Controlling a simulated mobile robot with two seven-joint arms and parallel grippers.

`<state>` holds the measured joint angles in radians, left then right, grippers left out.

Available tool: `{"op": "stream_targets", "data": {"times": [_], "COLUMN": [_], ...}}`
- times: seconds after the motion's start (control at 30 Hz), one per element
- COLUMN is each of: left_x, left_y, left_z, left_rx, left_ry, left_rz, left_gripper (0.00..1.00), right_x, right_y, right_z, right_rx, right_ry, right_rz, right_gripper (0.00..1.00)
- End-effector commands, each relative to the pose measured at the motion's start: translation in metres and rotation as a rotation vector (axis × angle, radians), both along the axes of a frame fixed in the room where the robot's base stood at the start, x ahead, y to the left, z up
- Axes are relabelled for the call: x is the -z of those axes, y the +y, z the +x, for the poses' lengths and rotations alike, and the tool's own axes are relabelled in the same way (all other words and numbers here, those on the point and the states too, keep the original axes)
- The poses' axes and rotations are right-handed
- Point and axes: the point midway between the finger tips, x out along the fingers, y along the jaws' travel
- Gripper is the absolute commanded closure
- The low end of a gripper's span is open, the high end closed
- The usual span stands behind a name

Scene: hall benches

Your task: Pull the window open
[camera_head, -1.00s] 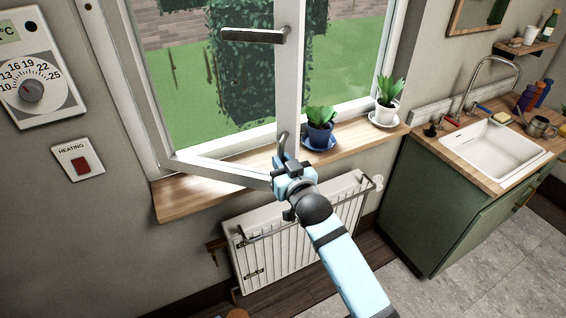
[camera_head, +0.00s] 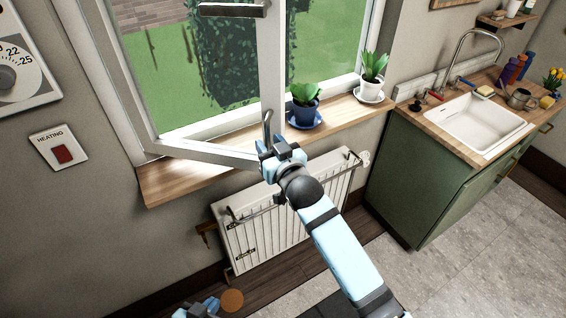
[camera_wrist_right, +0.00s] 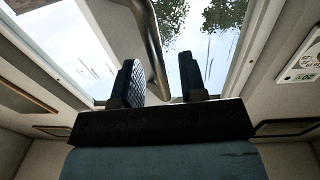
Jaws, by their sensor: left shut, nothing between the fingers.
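The window's white-framed sash (camera_head: 271,60) stands ajar, its lower free corner swung in over the sill. A dark horizontal handle (camera_head: 232,11) is on it near the top of the head view. A curved grey pull (camera_head: 267,125) sits low on its free-side stile and also shows in the right wrist view (camera_wrist_right: 148,35). My right gripper (camera_head: 268,147) is at this pull by the lower corner; its fingers are apart, with the pull appearing between them, and contact cannot be told. My left gripper (camera_head: 208,305) is low at the bottom edge, shut and empty, far from the window.
The wooden sill (camera_head: 165,186) holds a plant in a blue pot (camera_head: 303,111) and one in a white pot (camera_head: 371,86). A radiator (camera_head: 290,215) is below. A green cabinet with a sink (camera_head: 475,120) stands right. A heating switch (camera_head: 58,148) is on the left wall.

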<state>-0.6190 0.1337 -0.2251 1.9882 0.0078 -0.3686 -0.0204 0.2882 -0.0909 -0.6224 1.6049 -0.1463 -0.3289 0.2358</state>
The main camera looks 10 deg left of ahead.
Motion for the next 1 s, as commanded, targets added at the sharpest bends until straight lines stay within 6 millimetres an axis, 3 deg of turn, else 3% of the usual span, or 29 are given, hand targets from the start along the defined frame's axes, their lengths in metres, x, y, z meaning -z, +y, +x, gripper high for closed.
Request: {"op": "stream_targets", "data": {"times": [0.3, 0.5, 0.7, 1.0], "left_x": [0.014, 0.017, 0.017, 0.017], "left_y": [-0.003, -0.005, -0.005, -0.004], "left_z": [-0.001, 0.0, 0.001, 0.001], "left_rx": [0.005, 0.01, 0.011, 0.009], "left_ry": [0.005, 0.004, 0.001, -0.001], "left_rz": [-0.003, -0.007, -0.006, -0.005], "left_gripper": [1.0, 1.0, 1.0, 1.0], "right_x": [0.002, 0.001, 0.0, -0.001], "right_y": [-0.039, -0.057, -0.064, -0.064], "right_z": [-0.062, -0.09, -0.102, -0.102], "right_rx": [-0.001, -0.001, -0.002, -0.002], "right_ry": [-0.001, -0.001, -0.001, -0.001], "right_rz": [0.0, 0.0, 0.0, 0.0], "right_gripper": [0.61, 0.61, 0.61, 0.61]}}
